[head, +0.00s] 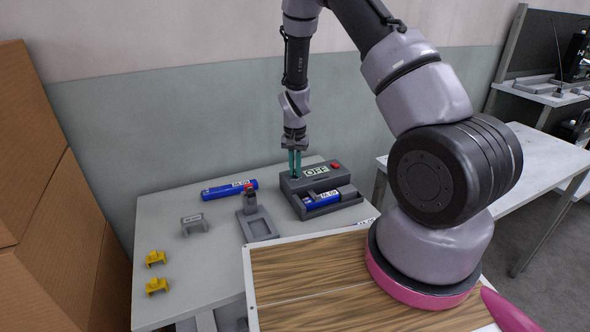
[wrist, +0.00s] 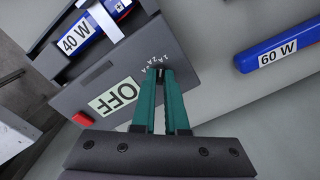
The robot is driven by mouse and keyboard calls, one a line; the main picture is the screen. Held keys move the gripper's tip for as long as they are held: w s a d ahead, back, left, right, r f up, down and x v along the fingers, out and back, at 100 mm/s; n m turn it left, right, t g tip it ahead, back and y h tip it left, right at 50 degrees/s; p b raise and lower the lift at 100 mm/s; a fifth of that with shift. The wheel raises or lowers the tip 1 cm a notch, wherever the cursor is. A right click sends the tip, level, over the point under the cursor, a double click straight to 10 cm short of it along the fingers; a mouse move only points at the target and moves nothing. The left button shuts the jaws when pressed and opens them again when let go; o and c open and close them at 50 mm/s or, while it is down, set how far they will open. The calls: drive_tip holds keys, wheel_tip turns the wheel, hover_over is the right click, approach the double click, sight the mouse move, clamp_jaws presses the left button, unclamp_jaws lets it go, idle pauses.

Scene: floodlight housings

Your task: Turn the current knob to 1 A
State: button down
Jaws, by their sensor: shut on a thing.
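The grey tester box (head: 330,178) stands on the far right part of the grey table. Its top carries a display reading OFF (wrist: 116,95) and a red button (head: 335,166); the button also shows in the wrist view (wrist: 82,119). My gripper (head: 295,174) points down at the box's left end, its green fingers (wrist: 161,78) shut on the dark current knob (wrist: 161,72). The fingers mostly hide the knob, so its pointer cannot be read. Small white ampere marks (wrist: 158,62) fan around it, too small to read surely. A blue 40 W tube (wrist: 85,31) lies in the box's cradle.
A blue 60 W tube (head: 224,191) lies left of the box. Cardboard boxes (head: 45,200) stand at left.

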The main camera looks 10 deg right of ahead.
drive_tip(key=shift+m, duration=0.6)
drive_tip(key=c, duration=0.9)
unclamp_jaws()
drive_tip(key=shift+c, duration=0.2)
drive_tip(key=shift+r, duration=0.1)
wheel_tip(320, 180, up, 11)
drive_tip(key=shift+f, duration=0.2)
drive_tip(key=shift+r, duration=0.1)
